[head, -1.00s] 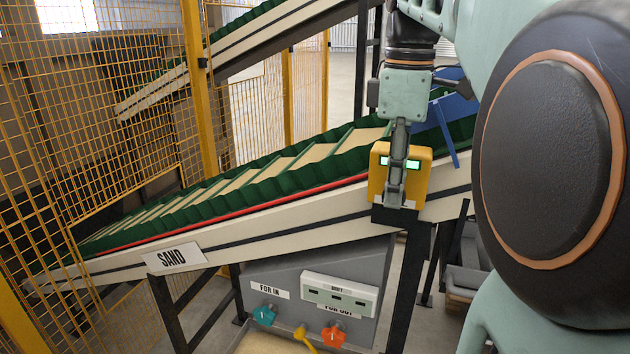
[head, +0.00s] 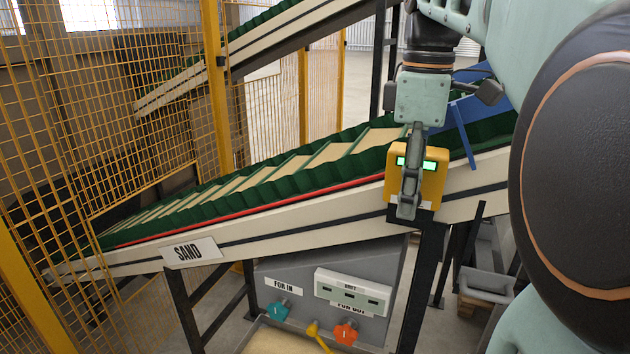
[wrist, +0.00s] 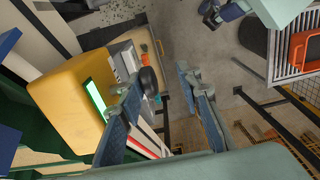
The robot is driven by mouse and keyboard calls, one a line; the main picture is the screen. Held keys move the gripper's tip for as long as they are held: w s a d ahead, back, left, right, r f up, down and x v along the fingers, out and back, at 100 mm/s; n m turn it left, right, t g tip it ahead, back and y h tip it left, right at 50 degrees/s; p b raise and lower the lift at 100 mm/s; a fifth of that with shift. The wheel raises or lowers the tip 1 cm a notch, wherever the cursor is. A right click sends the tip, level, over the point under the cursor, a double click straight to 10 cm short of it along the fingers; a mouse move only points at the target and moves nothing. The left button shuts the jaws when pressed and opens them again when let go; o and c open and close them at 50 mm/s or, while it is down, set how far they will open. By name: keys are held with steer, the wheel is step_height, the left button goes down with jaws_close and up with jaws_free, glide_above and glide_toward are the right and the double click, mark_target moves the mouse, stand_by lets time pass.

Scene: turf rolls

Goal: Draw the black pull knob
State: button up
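The black knob (wrist: 149,79) shows in the wrist view as a dark round end beside the yellow box (wrist: 70,92), close to the tip of my gripper's left finger. My gripper (wrist: 162,80) is open, its two fingers apart with a clear gap. The knob appears near the left side of that gap; I cannot tell whether a finger touches it. In the head view my gripper (head: 407,212) hangs down in front of the yellow box (head: 432,180) with green lights and hides the knob there.
A sloping green conveyor (head: 300,165) with a "SAND" sign (head: 191,252) runs beside the box. Below is a grey panel with a teal knob (head: 279,311), a yellow lever (head: 315,331) and an orange knob (head: 345,332). Yellow mesh fencing (head: 100,120) stands left.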

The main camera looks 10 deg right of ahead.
step_height(320, 180, up, 8)
steer(key=shift+f, duration=0.25)
steer(key=shift+d, duration=0.1)
stand_by(0.5)
